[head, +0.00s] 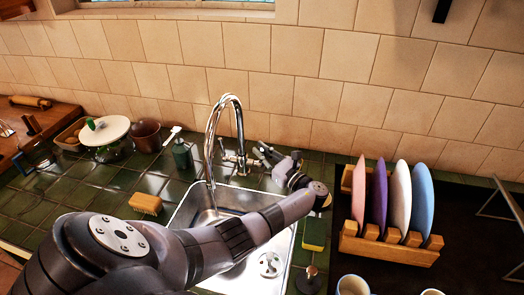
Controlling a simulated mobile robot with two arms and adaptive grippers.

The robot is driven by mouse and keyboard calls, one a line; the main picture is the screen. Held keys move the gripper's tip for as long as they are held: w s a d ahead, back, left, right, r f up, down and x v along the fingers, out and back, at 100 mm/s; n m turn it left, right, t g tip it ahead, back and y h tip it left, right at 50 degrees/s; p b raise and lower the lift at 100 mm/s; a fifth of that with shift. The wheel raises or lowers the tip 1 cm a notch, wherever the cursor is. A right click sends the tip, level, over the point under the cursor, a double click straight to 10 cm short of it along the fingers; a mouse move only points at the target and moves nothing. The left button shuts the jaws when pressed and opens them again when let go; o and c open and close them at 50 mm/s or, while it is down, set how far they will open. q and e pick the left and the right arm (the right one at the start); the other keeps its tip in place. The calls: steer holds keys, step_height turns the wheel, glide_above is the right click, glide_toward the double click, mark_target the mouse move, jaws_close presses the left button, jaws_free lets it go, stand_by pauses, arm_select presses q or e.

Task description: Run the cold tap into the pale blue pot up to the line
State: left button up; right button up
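The chrome tap (211,140) arches over the steel sink (235,200) at the back of the counter. Its base and handles (238,158) stand against the tiled wall. My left arm crosses the sink from the lower left, and my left gripper (264,153) is by the right side of the tap base. The gripper is small and seen from behind, so I cannot tell whether it is open or touches a handle. No water shows below the spout. I see no pale blue pot or fill line; my arm hides part of the sink. My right gripper is not in view.
A wooden rack (390,250) with several coloured plates stands right of the sink. A sponge (314,234) lies on the sink's right edge. A pale cup (352,285) is at the bottom edge.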

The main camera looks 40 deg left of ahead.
arm_select(q)
steer(key=o, duration=0.5)
steer(key=d, duration=0.5)
steer(key=d+f, duration=0.1)
steer(key=d, duration=0.1)
steer(key=shift+s+d, duration=0.25)
